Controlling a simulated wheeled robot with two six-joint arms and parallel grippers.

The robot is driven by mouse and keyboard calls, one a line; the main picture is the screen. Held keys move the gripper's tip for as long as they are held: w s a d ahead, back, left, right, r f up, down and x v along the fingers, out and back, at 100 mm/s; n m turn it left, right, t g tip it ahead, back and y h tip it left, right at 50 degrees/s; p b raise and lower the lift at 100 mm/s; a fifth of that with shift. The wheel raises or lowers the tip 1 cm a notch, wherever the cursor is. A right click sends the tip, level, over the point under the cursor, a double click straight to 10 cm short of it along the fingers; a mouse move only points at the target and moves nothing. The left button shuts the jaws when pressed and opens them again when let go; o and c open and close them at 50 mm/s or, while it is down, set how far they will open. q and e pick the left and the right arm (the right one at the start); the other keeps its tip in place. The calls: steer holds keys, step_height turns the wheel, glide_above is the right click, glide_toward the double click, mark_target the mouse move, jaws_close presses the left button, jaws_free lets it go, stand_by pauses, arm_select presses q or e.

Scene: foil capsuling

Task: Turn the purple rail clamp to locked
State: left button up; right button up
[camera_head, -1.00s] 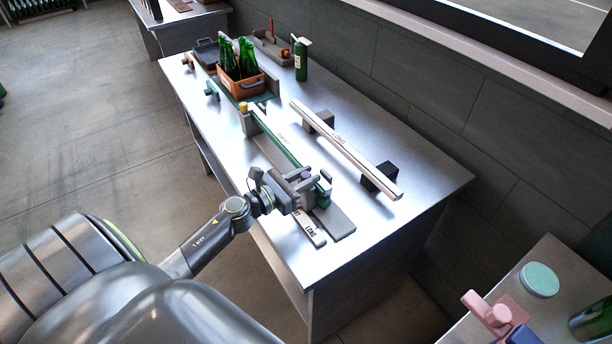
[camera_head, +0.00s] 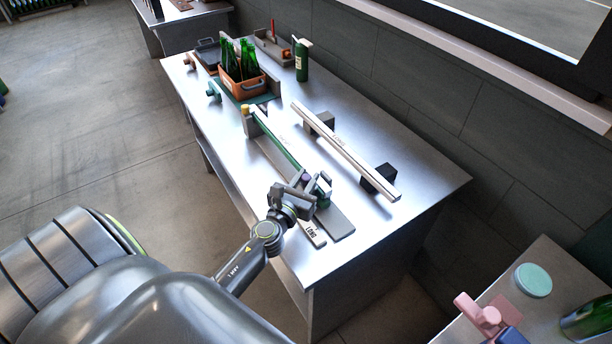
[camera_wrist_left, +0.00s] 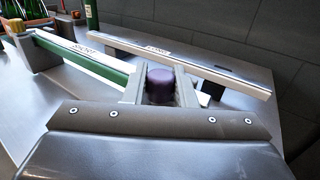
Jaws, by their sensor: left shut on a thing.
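The purple rail clamp (camera_wrist_left: 160,84) shows in the left wrist view as a dark purple rounded knob between the two fingers. In the head view only a small bit of its purple (camera_head: 306,177) shows, the rest hidden by the gripper. My left gripper (camera_head: 304,186) is shut on it at the near end of the green rail marked SHORT (camera_wrist_left: 84,52). The fingers also show in the left wrist view (camera_wrist_left: 160,88). Whether the clamp stands at locked cannot be read. My right gripper is not in view.
A long white rail (camera_head: 345,150) lies on dark blocks to the right. A yellow knob (camera_head: 245,108) stands at the green rail's far end. An orange crate of green bottles (camera_head: 243,88) and a green bottle (camera_head: 302,62) stand farther back.

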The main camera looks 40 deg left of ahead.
arm_select(q)
steer(key=n+y, duration=0.2)
steer(key=y, duration=0.1)
steer(key=shift+d+g, duration=0.1)
steer(key=shift+g, duration=0.3)
steer(key=n+g+y+b, duration=0.1)
steer(key=n+y, duration=0.1)
steer(key=y, duration=0.1)
steer(key=shift+n+g+y, duration=0.4)
steer(key=n+g+y+b, duration=0.1)
steer(key=n+g+y, duration=0.2)
steer(key=y, duration=0.1)
steer(key=shift+w+g+b, duration=0.1)
steer(key=shift+g+b, duration=0.2)
steer(key=shift+b, duration=0.1)
steer(key=shift+n+g+y+b, duration=0.55)
steer(key=shift+n+g+y, duration=0.85)
steer(key=shift+n+g, duration=0.55)
steer(key=shift+g, duration=0.45)
steer(key=o, duration=1)
